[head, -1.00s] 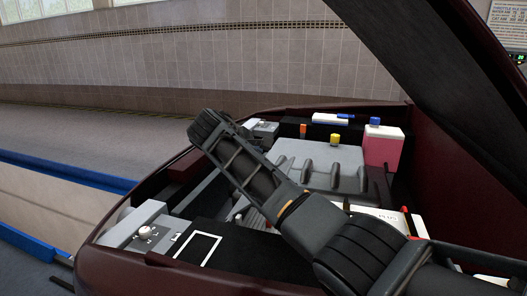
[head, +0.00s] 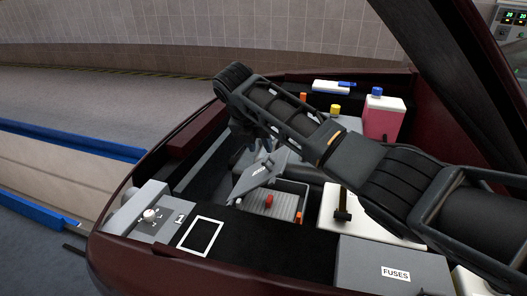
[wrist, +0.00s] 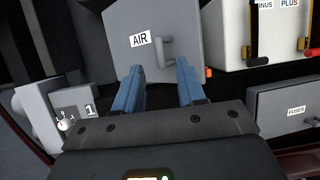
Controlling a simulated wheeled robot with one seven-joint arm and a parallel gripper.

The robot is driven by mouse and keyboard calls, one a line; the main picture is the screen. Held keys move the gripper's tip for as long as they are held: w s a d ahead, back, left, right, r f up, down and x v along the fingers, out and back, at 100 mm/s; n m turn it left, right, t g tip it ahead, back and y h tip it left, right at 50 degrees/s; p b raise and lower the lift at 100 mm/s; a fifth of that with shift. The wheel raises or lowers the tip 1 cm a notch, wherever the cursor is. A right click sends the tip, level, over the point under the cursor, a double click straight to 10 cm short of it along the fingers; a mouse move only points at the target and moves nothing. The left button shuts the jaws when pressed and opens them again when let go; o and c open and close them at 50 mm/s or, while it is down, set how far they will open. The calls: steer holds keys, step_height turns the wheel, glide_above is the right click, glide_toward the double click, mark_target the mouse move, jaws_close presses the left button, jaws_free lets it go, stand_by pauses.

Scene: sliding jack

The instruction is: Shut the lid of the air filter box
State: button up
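The air filter box (head: 288,206) is a grey box behind the fuse box, with a ribbed inside and a red piece in it. Its grey lid (head: 247,182) stands open and tilted at the box's left and back. In the wrist view the lid (wrist: 130,20) shows its AIR label and a grey handle (wrist: 168,50). My gripper (wrist: 160,72) has its two blue fingers apart, with nothing between them, just short of the lid's near edge and handle. I cannot tell whether they touch. In the head view my gripper (head: 262,146) is partly hidden by my wrist, above the lid.
A white battery (head: 345,232) stands right of the box, and a grey fuse box (head: 393,268) in front of it. A knob panel (head: 155,222) is at left. A pink reservoir (head: 380,118) is at the back. The raised hood (head: 450,70) overhangs the right.

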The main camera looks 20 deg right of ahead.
mark_target(264, 160)
steer(key=shift+x, duration=2.5)
jaws_close()
